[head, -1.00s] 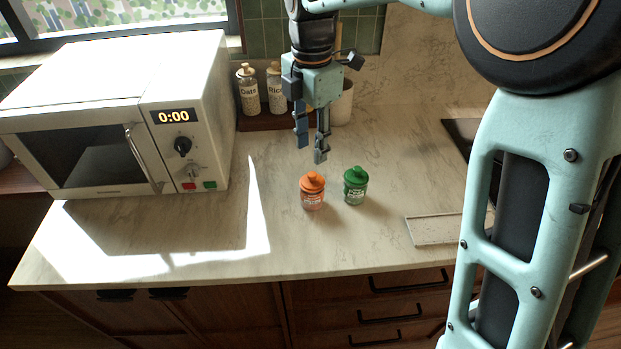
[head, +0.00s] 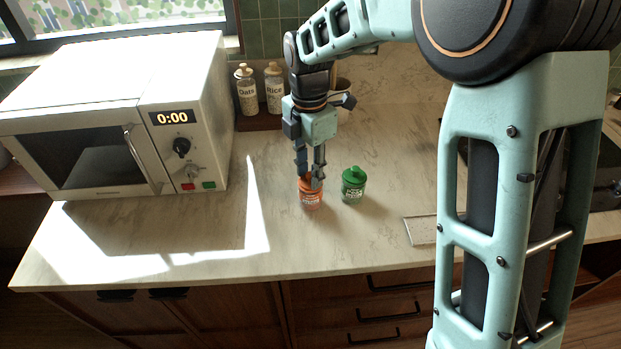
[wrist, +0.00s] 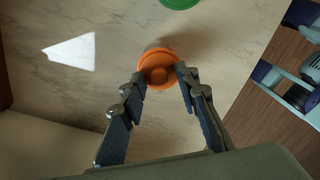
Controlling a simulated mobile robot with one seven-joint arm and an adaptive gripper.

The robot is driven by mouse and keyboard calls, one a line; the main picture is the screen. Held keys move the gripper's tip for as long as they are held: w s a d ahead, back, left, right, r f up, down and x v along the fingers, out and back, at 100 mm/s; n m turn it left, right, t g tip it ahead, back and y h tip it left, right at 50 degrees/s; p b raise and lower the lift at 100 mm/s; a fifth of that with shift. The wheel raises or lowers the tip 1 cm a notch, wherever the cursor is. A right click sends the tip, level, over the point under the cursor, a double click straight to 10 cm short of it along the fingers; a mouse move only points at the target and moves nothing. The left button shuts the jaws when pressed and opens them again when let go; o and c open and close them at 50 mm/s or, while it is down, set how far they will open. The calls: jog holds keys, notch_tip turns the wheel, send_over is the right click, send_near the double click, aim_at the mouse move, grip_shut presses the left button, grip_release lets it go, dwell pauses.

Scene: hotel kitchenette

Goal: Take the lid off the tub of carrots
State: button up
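The fingers partly hide the lid in the head view.
A green-lidded tub (head: 353,186) stands close to the right of the orange one. A microwave (head: 120,120) is at the left, with Oats (head: 247,92) and Rice (head: 273,90) jars behind. A flat grey board (head: 420,231) lies at the right. The counter in front is clear.

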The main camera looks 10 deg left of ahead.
jog(key=c, duration=0.6)
jog(key=shift+r, duration=0.15)
